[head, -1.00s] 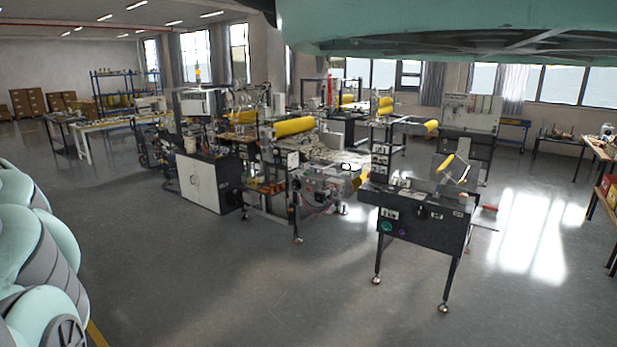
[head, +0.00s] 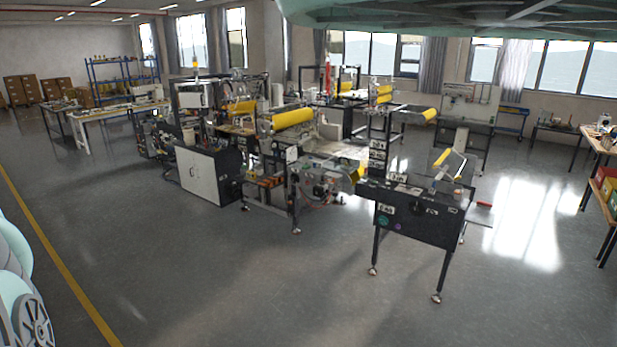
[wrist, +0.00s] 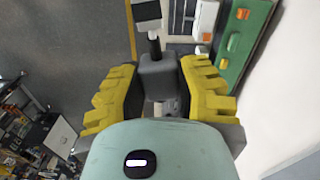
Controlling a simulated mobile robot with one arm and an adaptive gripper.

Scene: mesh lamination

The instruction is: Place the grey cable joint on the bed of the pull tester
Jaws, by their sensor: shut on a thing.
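In the wrist view, my gripper (wrist: 161,82) has its yellow ridged fingers closed on both sides of a grey cable joint (wrist: 158,74). The joint is a grey block with a dark narrow neck at its upper end, held above the floor. Its lower part is partly hidden by my wrist. The gripper and the joint do not show in the head view. I cannot pick out the pull tester or its bed for certain in either view.
A dark machine on legs (head: 420,223) stands right of centre, with a larger line of yellow-roller machines (head: 293,118) behind it. A bench (head: 601,140) is at the right edge. The front floor is clear. A green object (wrist: 244,45) shows in the wrist view.

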